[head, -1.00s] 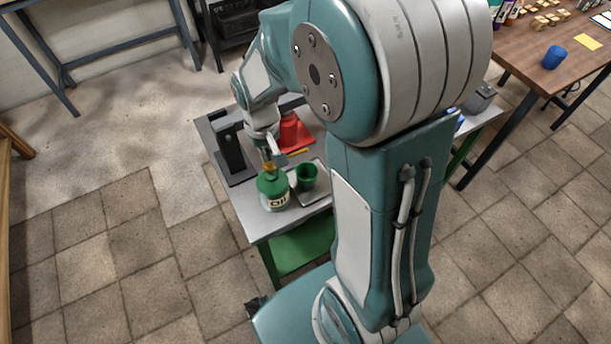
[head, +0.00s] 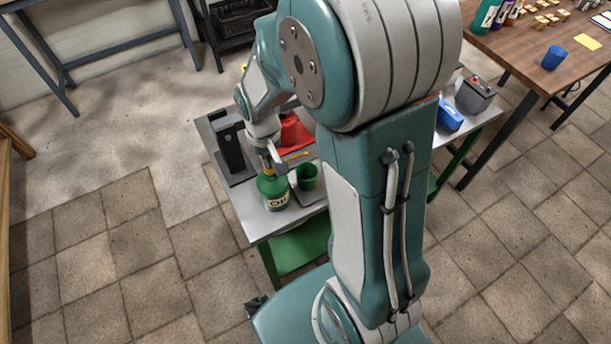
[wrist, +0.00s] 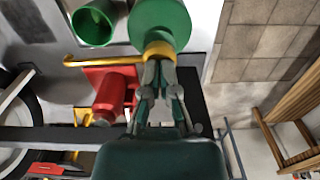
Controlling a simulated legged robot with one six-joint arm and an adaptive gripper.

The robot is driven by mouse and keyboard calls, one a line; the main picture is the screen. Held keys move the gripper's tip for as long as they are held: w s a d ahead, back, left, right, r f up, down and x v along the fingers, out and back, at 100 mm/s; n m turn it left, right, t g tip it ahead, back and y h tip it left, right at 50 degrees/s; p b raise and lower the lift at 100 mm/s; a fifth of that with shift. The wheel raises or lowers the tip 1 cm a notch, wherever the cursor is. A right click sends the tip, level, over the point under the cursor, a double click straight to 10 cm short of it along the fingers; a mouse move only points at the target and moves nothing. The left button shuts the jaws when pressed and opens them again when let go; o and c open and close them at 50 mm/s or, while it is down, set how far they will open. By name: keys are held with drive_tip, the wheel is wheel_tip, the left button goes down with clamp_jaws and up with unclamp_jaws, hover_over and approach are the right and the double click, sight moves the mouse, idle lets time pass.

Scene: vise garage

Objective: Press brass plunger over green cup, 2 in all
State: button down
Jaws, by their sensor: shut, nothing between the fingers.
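The green oil can (head: 273,191) with a cream label stands on the grey bench top. It also shows in the wrist view (wrist: 160,22). Its brass plunger top (wrist: 158,50) is mostly hidden by my fingers. A thin brass spout (wrist: 92,62) reaches sideways from it, towards the cup's side. The green cup (head: 307,177) stands right of the can on a light tray, and in the wrist view (wrist: 94,22). I cannot tell whether the spout tip is directly over it. My gripper (wrist: 161,68) is shut and empty, its fingertips at the brass top, apparently touching it.
A red object (head: 294,135), apparently a vise, is behind the cup, close to my gripper. A dark upright stand (head: 232,150) is at the left. A blue box (head: 449,117) and a grey box (head: 475,94) are at the bench's right end. My arm hides the bench's middle.

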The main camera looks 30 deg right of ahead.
drive_tip(key=shift+r, duration=1.85)
drive_tip(key=shift+f, duration=0.1)
drive_tip(key=shift+f, duration=1.8)
drive_tip(key=shift+r, duration=1.9)
drive_tip(key=shift+r, duration=0.1)
wheel_tip(320, 180, up, 6)
drive_tip(key=shift+f, duration=0.1)
